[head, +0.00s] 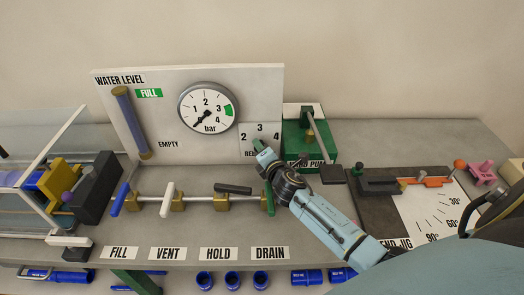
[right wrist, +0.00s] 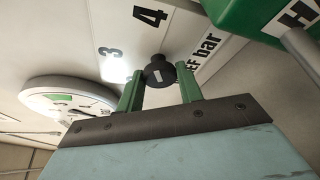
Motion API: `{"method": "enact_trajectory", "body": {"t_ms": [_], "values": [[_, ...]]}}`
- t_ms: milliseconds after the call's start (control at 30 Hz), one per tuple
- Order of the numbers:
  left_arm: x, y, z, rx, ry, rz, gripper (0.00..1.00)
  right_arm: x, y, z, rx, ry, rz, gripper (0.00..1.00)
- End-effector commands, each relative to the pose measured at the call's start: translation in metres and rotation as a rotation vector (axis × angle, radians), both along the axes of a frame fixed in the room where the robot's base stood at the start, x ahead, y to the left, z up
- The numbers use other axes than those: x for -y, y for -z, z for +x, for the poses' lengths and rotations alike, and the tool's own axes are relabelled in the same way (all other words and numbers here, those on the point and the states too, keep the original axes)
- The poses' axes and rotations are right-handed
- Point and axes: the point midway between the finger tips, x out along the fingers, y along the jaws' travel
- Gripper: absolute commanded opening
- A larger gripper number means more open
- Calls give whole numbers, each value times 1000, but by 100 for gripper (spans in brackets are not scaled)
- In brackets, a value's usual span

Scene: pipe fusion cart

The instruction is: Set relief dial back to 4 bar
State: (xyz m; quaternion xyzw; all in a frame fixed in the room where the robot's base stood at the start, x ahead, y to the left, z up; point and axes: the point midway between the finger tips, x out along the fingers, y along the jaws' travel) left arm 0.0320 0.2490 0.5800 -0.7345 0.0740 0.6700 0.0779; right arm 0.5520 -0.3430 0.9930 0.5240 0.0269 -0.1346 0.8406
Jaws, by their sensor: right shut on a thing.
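The relief dial panel (head: 259,130), with the marks 2, 3 and 4, is on the upright white board in the head view. In the right wrist view its black knob (right wrist: 160,72) sits near the printed 3 (right wrist: 110,51) and 4 (right wrist: 150,16). A white mark shows on the knob, but I cannot tell which number it points to. My right gripper (head: 258,147) reaches up to the panel and hides the knob in the head view. Its green fingers (right wrist: 160,88) are shut on the knob in the right wrist view. My left gripper is not in view.
A round pressure gauge (head: 208,108) is left of the panel, its needle at the low end. A green hand pump (head: 305,130) stands close on the right. Below is a pipe with valve handles (head: 190,202). A bend jig (head: 405,200) lies at right.

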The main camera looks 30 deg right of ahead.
Motion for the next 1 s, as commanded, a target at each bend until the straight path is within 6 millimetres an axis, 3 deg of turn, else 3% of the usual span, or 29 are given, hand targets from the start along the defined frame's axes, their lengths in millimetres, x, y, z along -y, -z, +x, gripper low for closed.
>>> {"method": "enact_trajectory", "body": {"t_ms": [133,167,300,767,1000], "values": [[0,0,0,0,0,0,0,0,1,0,-2,1,3,13],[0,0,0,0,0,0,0,0,1,0,-2,0,2,39],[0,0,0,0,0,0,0,0,1,0,-1,0,1,57],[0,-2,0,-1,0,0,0,0,-1,0,-6,0,-9,57],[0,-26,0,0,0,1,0,-1,-7,1,-82,-2,-137,57]]}}
